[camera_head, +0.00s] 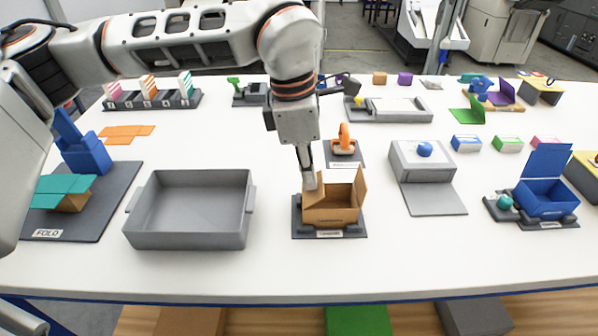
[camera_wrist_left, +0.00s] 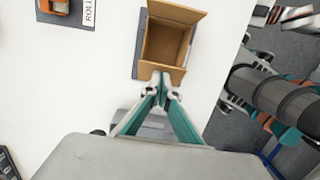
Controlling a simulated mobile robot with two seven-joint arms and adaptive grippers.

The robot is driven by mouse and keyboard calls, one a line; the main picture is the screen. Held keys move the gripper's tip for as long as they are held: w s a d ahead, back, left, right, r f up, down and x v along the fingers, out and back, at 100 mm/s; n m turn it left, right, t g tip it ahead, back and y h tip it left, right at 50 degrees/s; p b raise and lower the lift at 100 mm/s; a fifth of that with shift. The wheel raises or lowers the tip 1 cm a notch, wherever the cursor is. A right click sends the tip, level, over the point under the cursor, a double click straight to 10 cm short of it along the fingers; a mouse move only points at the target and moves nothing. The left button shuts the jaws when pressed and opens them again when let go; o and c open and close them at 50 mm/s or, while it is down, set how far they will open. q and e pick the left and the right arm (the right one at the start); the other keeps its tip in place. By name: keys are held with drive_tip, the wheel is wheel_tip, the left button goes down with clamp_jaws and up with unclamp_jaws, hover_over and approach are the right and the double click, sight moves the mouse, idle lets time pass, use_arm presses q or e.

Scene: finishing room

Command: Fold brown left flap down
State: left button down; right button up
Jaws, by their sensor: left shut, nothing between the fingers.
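The brown box (camera_head: 331,215) stands open on a dark base plate (camera_head: 301,229) in the middle of the table. Its right flap (camera_head: 361,186) stands up and its inside looks empty. The left flap (camera_head: 312,197) stands up at the box's left side, partly hidden by my gripper. My left gripper (camera_head: 309,182) is shut and empty, pointing down at that flap. In the left wrist view the box (camera_wrist_left: 168,42) lies just beyond the shut fingertips (camera_wrist_left: 161,76), which are at its near flap (camera_wrist_left: 160,70); I cannot tell if they touch. My right gripper is not in view.
A grey tray (camera_head: 190,246) stands left of the box. A grey block with a ramp (camera_head: 432,199) and a blue box (camera_head: 546,196) stand to the right. An orange tool (camera_head: 344,143) on a small plate is close behind the brown box.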

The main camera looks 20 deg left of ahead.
use_arm(q)
drive_tip(key=shift+d+f, duration=0.1)
drive_tip(key=shift+f, duration=0.05)
drive_tip(key=shift+w+d+f, duration=0.1)
drive_tip(key=shift+d+f, duration=0.2)
drive_tip(key=shift+d, duration=0.05)
idle(0.4)
drive_tip(key=shift+w+d+f, duration=0.1)
drive_tip(key=shift+d+f, duration=0.2)
drive_tip(key=shift+f, duration=0.2)
drive_tip(key=shift+f+b, duration=0.1)
drive_tip(key=shift+b, duration=0.2)
drive_tip(key=shift+r, duration=0.2)
idle(0.4)
drive_tip(key=shift+r+p, duration=0.7)
drive_tip(key=shift+r, duration=0.2)
drive_tip(key=shift+r, duration=0.1)
